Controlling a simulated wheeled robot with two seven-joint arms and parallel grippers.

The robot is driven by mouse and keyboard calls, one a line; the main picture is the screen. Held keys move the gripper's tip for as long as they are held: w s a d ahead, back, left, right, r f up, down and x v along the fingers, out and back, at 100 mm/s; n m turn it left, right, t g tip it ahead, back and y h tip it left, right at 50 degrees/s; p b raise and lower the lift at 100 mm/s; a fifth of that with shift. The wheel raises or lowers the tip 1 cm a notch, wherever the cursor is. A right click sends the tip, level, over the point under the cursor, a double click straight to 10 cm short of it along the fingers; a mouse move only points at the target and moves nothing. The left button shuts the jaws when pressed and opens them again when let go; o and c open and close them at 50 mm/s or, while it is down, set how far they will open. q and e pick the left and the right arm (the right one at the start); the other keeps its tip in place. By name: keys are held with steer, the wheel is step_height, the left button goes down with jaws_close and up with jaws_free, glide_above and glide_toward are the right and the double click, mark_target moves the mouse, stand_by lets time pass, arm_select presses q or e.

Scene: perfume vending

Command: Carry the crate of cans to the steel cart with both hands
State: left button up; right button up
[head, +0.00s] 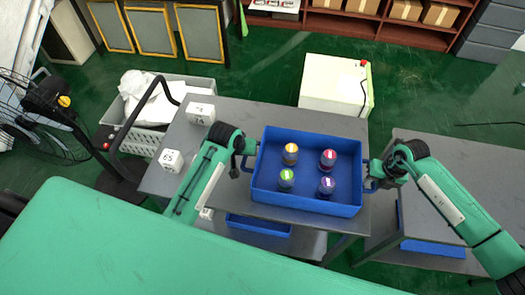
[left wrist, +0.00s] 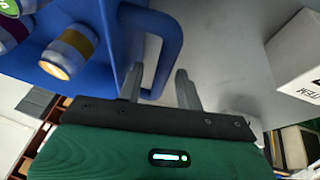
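The blue crate (head: 300,203) is over the left grey table (head: 235,115), upright, with several cans in it: a yellow-banded can (head: 290,154), a red one (head: 328,160), a green one (head: 286,179) and a purple one (head: 326,186). My left gripper (head: 246,162) is at the crate's left handle. In the left wrist view its fingers (left wrist: 159,87) are apart, with the blue handle (left wrist: 170,55) between them. My right gripper (head: 374,176) is at the right handle; its fingers are too small to read. I cannot tell which grey-topped unit is the steel cart.
A second grey-topped table (head: 470,170) stands at the right, its visible top clear. White numbered boxes (head: 170,160) and (head: 201,114) sit on the left table. A white cabinet (head: 335,85) stands behind it. A grey basket (head: 150,140) and a black-handled trolley (head: 125,180) are at the left.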

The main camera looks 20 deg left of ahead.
steer(key=shift+r, duration=0.1)
arm_select(q)
steer(key=v, duration=0.9)
steer(key=shift+r, duration=0.15)
arm_select(e)
step_height(320, 180, up, 12)
steer(key=d, duration=0.2)
arm_select(q)
steer(key=shift+s, duration=0.1)
arm_select(e)
steer(key=shift+w+d+f, duration=0.1)
steer(key=shift+f, duration=0.1)
